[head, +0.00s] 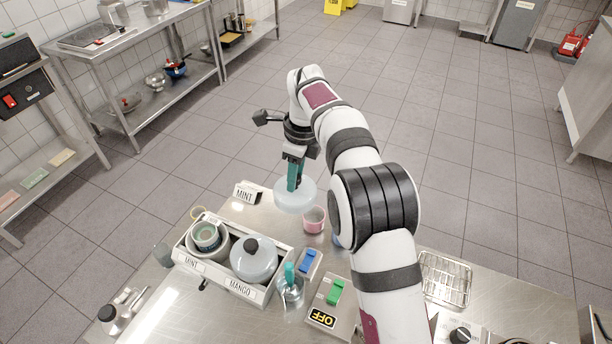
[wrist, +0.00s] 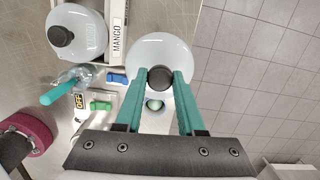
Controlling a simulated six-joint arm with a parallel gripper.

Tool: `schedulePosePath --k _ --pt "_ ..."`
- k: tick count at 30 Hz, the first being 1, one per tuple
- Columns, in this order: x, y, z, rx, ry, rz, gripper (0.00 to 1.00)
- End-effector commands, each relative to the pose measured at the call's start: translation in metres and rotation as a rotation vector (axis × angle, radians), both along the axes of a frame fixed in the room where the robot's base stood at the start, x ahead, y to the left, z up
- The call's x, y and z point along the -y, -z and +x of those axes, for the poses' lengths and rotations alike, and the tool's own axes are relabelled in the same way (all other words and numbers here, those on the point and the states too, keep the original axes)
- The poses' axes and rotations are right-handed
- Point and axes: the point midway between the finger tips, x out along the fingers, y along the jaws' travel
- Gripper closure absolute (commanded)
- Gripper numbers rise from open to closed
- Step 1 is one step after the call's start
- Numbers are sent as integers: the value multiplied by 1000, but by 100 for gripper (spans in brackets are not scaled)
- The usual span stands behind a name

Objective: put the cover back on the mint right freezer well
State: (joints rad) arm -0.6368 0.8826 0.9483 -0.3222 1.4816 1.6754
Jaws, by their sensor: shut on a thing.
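My gripper (head: 292,182) is shut on the black knob (wrist: 160,79) of a pale round cover (head: 296,198). The cover hangs level above the counter behind the freezer box; it also shows in the wrist view (wrist: 158,48). The white freezer box (head: 217,277) has two wells. Its left well (head: 206,237), above a MINT label (head: 191,263), is uncovered and shows round rims with green inside. Its right well, above a MANGO label (head: 241,288), has a grey cover with a black knob (head: 254,262). That seated cover also shows in the wrist view (wrist: 80,32).
A MINT card (head: 246,194) stands behind the box. A pink cup (head: 314,221) stands near the held cover. Right of the box are a clear container (head: 291,293) with a teal handle, blue (head: 308,262) and green (head: 336,291) switches, an OFF sign (head: 322,318) and a wire rack (head: 445,279).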

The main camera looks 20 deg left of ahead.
Motion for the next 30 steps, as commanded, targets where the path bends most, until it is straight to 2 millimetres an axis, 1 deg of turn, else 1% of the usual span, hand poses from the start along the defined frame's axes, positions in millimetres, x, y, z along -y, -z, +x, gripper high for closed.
schedulePosePath --k 1,2,3,5,6,9,12,15,19,30 --pt "-19 -1 -13 0 -35 1 100" --pt "-31 -2 -21 2 -57 2 100" --pt "-47 -3 -34 0 -88 1 100" --pt "-72 -5 -55 1 -135 0 100" --pt "-88 -7 -71 1 -166 1 100" --pt "-122 -10 -109 1 -238 1 100" --pt "-143 -12 -138 0 -287 1 100" --pt "-154 -13 -153 -1 -312 1 100" --pt "-157 -8 -159 -1 -321 1 100" --pt "-156 37 -158 -2 -319 0 100"
